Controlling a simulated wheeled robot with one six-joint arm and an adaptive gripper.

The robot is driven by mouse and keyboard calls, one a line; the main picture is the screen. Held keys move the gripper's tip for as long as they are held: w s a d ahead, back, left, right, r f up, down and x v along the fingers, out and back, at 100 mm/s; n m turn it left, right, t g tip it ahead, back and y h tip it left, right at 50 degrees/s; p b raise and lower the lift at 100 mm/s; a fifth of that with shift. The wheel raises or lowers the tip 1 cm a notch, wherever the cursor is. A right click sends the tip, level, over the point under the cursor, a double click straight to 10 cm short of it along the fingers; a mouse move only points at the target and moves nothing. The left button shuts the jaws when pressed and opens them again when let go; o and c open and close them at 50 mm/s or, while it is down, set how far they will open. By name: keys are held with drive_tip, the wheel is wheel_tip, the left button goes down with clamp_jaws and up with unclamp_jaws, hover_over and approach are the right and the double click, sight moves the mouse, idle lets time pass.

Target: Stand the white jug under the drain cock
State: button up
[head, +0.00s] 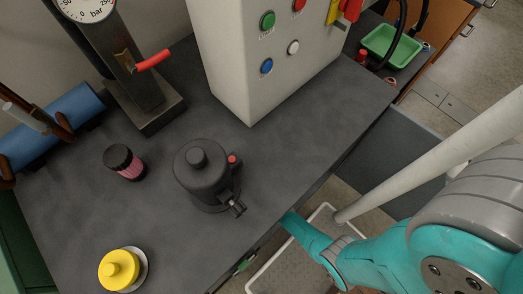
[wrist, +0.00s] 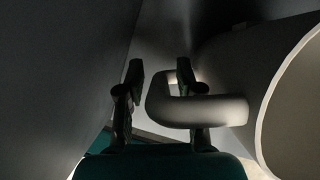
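The white jug (wrist: 285,100) fills the right of the wrist view, its pale rim at the far right edge. Its looped handle (wrist: 205,110) points left. My gripper (wrist: 158,80) is open, with one finger left of the handle's outer bar and the other overlapping the handle's opening. A gap shows between left finger and handle. In the head view I see neither the jug nor my fingertips; the table edge hides that area. A small metal cock (head: 238,208) sticks out low from a dark lidded vessel (head: 203,172). A brass valve with a red lever (head: 152,60) is on the gauge column.
The dark tabletop (head: 290,160) has clear room right of the vessel. A black-and-pink jar (head: 124,162) and a yellow knobbed piece (head: 118,269) stand left. A pale control box (head: 255,60) stands behind. A pale-rimmed grey platform (head: 255,280) lies below the table edge.

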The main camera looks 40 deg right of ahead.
drive_tip(key=shift+r, duration=0.1)
idle(0.5)
drive_tip(key=shift+v, duration=0.85)
drive_tip(key=s+d+r, duration=0.1)
drive_tip(key=s+d, duration=0.1)
drive_tip(key=s, duration=0.4)
drive_tip(key=s+d+r, duration=0.2)
drive_tip(key=s, duration=0.4)
drive_tip(key=shift+s+d, duration=0.3)
